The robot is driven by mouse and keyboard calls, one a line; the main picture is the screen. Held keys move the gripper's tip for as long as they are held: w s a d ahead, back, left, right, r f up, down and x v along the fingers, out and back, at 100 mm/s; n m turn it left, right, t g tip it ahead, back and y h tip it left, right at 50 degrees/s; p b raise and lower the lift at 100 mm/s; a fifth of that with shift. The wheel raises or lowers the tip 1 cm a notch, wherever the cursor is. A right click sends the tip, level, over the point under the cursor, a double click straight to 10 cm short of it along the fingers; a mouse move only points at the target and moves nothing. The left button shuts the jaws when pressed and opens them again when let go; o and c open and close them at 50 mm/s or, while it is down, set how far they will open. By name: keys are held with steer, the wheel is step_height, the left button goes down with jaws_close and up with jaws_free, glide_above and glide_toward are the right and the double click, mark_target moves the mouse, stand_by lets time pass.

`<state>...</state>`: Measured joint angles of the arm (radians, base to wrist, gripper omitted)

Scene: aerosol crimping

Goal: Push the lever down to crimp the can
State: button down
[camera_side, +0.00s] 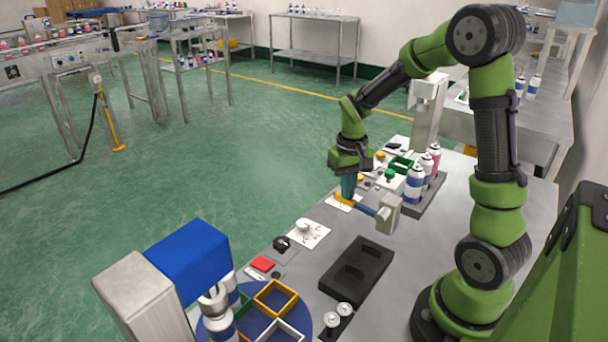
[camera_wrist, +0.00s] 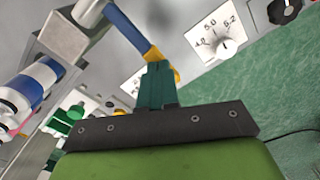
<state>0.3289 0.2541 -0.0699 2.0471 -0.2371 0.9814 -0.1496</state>
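The lever (camera_side: 363,208) is a blue bar with a yellow end, running left from a grey metal block (camera_side: 388,212) on the bench. In the wrist view the lever (camera_wrist: 126,27) runs down to its yellow end (camera_wrist: 154,54). My gripper (camera_side: 348,190) points down at the yellow end, and its teal fingers (camera_wrist: 157,82) look shut, covering part of it. Contact between them cannot be told. A blue-banded can (camera_side: 414,186) stands behind the block with other cans. Another can (camera_side: 217,320) stands under a blue-headed machine (camera_side: 188,258) at lower left.
A dial plate (camera_side: 308,233) lies left of the lever. A black two-pocket tray (camera_side: 357,271) lies in front, near a blue round table (camera_side: 308,317) with coloured frames. A green button (camera_side: 389,174) and green tray (camera_side: 401,164) are beyond.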

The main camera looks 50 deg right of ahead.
steer(key=shift+s+f, duration=0.1)
steer(key=shift+f, duration=1.15)
steer(key=shift+r, duration=0.1)
stand_by(0.3)
step_height(320, 180, up, 15)
stand_by(1.5)
steer(key=s+a+r+n+t+y, duration=0.1)
steer(key=s+a+t, duration=0.2)
steer(key=a, duration=0.5)
steer(key=s+a+r+n+t+y, duration=0.1)
steer(key=s+a+t, duration=0.3)
steer(key=s+a, duration=0.2)
steer(key=a, duration=0.2)
steer(key=shift+a+r, duration=0.25)
steer(key=shift+a, duration=0.15)
